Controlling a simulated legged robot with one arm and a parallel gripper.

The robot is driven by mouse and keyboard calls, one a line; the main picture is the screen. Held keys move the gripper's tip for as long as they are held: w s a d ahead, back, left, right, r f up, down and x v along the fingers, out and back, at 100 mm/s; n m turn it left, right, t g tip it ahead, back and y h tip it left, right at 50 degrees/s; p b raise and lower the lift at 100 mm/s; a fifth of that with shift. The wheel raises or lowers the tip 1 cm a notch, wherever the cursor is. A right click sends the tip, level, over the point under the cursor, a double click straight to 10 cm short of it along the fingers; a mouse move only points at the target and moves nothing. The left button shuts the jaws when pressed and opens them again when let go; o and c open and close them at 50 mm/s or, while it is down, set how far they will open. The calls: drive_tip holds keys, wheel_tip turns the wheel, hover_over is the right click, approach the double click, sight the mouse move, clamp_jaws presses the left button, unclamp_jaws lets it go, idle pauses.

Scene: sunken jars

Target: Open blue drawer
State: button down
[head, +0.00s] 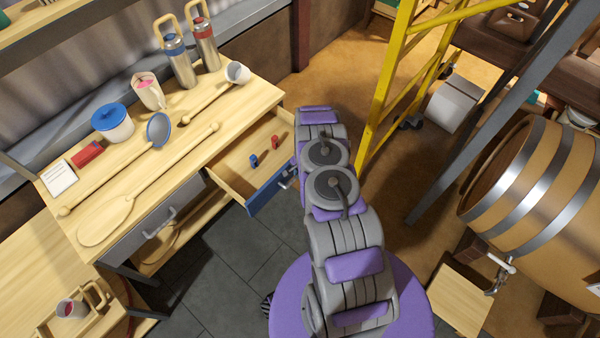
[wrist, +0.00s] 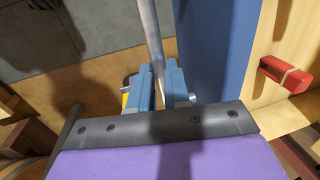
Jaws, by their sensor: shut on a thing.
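The blue drawer (head: 268,193) stands pulled out from the wooden workbench in the head view, its wooden inside showing. Its blue front (wrist: 218,50) runs down the right half of the wrist view. A silver bar handle (wrist: 152,35) is on that front. My gripper (wrist: 160,86) has its two blue fingers shut around this handle, one on each side of the bar. In the head view my arm hides most of the gripper at the drawer's right corner. A small blue item (head: 253,160) and a small red item (head: 276,142) lie inside the drawer.
A grey drawer (head: 150,225) is shut to the left. The bench top holds wooden spoons, a blue-lidded jar (head: 113,125) and flasks (head: 180,62). A yellow ladder (head: 390,90) and a barrel (head: 535,200) stand to the right. Grey tiled floor (head: 225,265) is clear before the drawer.

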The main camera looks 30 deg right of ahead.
drive_tip(key=shift+s, duration=0.3)
drive_tip(key=c, duration=1.1)
unclamp_jaws()
drive_tip(key=shift+d+r, duration=0.1)
wheel_tip(320, 180, up, 17)
drive_tip(key=s+d+p, duration=0.1)
drive_tip(key=s+p, duration=0.2)
drive_tip(key=p, duration=0.1)
